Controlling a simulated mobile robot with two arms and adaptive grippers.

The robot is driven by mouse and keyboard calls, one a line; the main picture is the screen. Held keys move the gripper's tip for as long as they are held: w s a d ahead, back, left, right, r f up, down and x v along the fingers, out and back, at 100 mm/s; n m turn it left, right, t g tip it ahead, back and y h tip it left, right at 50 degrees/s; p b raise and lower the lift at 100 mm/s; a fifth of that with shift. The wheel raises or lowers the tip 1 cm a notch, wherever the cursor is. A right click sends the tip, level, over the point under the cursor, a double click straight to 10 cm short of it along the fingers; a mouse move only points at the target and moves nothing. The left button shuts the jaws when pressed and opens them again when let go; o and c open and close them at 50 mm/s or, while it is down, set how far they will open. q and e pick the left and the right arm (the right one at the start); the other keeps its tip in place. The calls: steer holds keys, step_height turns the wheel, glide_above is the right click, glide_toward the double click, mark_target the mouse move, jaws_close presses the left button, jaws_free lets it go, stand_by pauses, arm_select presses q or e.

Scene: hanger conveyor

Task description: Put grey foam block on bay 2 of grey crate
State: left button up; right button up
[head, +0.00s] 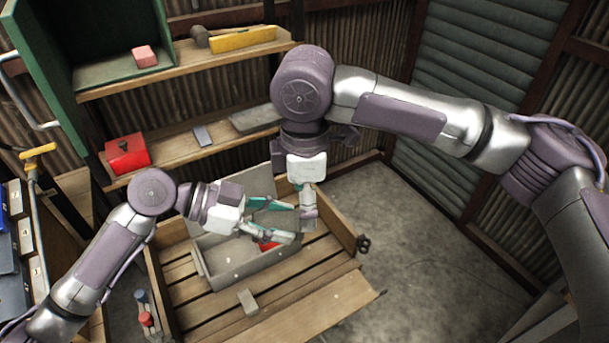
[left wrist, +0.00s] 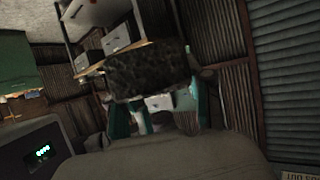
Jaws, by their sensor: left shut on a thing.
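My left gripper (head: 292,222) reaches in from the left over the grey crate (head: 232,268), its teal fingers on a grey foam block (head: 308,224). In the left wrist view the block (left wrist: 150,72) looks dark and speckled, between the teal fingers. My right gripper (head: 307,206) points down from above right at the block's upper side; its fingertips are partly hidden, so I cannot tell whether it grips the block. The crate's bays are mostly hidden under my left gripper; a red thing (head: 268,246) shows inside.
The crate stands in a slatted wooden box (head: 310,285). A small grey block (head: 247,302) lies on the slats in front. Shelves behind hold a red box (head: 127,154), a yellow item (head: 243,39) and a pink block (head: 144,56). Floor at right is clear.

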steer(key=shift+f, duration=1.85)
steer(key=c, duration=1.2)
arm_select(q)
steer(key=o, duration=1)
steer(key=shift+a, duration=0.1)
